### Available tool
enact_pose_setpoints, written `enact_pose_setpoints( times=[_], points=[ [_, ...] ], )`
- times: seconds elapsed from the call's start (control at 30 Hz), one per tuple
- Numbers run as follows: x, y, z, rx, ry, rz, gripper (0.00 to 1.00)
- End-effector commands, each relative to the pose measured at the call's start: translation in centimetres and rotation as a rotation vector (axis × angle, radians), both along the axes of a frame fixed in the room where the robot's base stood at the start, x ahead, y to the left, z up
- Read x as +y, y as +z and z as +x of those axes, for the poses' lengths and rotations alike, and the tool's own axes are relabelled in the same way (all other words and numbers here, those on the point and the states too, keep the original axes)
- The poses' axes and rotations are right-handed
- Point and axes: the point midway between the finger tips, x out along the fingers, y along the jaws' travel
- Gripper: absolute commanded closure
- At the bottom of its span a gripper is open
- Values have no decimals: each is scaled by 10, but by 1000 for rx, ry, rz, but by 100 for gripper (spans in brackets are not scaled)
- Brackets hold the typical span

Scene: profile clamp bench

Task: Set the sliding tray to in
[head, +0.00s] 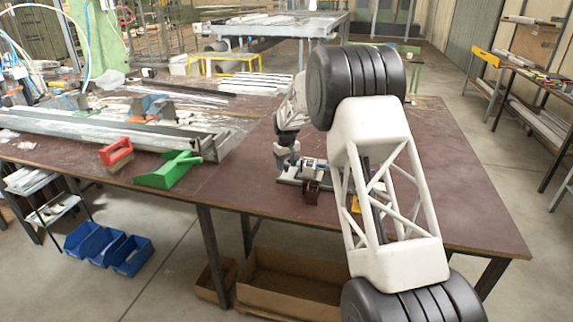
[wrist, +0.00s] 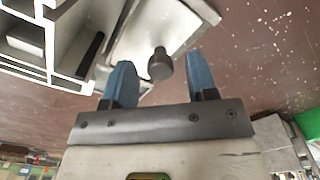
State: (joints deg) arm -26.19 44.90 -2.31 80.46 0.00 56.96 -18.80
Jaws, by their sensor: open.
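What looks like the sliding tray (wrist: 150,30) is a pale metal plate at the top of the wrist view, with a short dark round knob (wrist: 160,68) at its near end. My gripper (wrist: 160,58) is open, with two blue fingers. In the picture the knob lies between the fingertips, with a gap on each side; I cannot tell whether it is level with them. In the head view a small dark-based device (head: 311,186) stands on the bench, partly hidden by my arm. How far the tray is out is unclear.
White slotted profile (wrist: 50,30) stands close to the left finger. The brown bench (head: 240,185) is clear in front of the device.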

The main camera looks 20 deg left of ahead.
Motion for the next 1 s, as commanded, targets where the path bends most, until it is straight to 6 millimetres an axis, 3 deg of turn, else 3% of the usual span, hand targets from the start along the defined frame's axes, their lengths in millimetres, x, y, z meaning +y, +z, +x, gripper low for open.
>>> enact_pose_setpoints(
  times=[0.13, 0.47, 0.77, 1.0],
  points=[
    [0, 0, 0, 0, 0, 0, 50],
    [0, 0, 0, 0, 0, 0, 100],
    [-6, 1, 0, 0, -1, 0, 100],
    [-37, 2, 1, -1, -2, 0, 100]
  ],
)
